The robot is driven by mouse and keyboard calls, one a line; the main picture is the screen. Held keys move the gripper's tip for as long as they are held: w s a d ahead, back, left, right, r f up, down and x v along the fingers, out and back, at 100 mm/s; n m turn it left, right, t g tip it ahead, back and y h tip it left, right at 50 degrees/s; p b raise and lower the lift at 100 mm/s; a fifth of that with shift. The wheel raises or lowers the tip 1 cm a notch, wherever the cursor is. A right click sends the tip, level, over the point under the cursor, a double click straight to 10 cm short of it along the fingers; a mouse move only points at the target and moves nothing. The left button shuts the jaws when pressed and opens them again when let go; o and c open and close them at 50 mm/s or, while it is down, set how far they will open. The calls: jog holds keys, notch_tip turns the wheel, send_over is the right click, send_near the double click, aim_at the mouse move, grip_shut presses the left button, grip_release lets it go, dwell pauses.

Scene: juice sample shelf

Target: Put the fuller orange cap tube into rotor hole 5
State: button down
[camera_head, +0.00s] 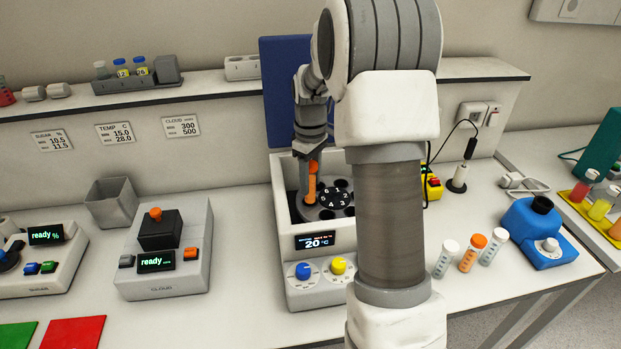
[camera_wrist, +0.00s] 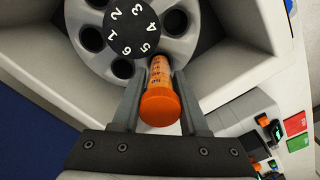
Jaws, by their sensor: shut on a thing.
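An orange-capped tube with orange contents (camera_wrist: 161,100) is between the fingers of my gripper (camera_wrist: 160,115), which is shut on it. In the head view the tube (camera_head: 312,188) points down at the left side of the rotor (camera_head: 338,197). In the wrist view its far end meets the rotor (camera_wrist: 97,62) beside the number 5 and covers the hole there. I cannot tell how deep, if at all, the end is inside. Open holes show beside 4 and 6. Another orange-capped tube (camera_head: 472,254) stands on the bench at the right.
The rotor sits in a walled centrifuge (camera_head: 287,190) with its blue lid (camera_head: 283,90) raised behind. Two white-capped tubes (camera_head: 446,257) flank the other orange-capped one. A cloud meter (camera_head: 190,272) and grey bin (camera_head: 111,203) stand left.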

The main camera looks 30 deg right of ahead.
aim_at(311, 193)
jog(key=shift+s+f+b, duration=0.1)
jog(key=shift+f+b, duration=1.2)
jog(key=shift+f, duration=0.95)
dwell(0.3)
jog(key=shift+r, duration=0.15)
jog(key=shift+r+p, duration=1.85)
jog(key=shift+r, duration=0.45)
jog(key=shift+f+b, duration=1.4)
jog(key=shift+f, duration=1)
jog(key=shift+r, duration=0.2)
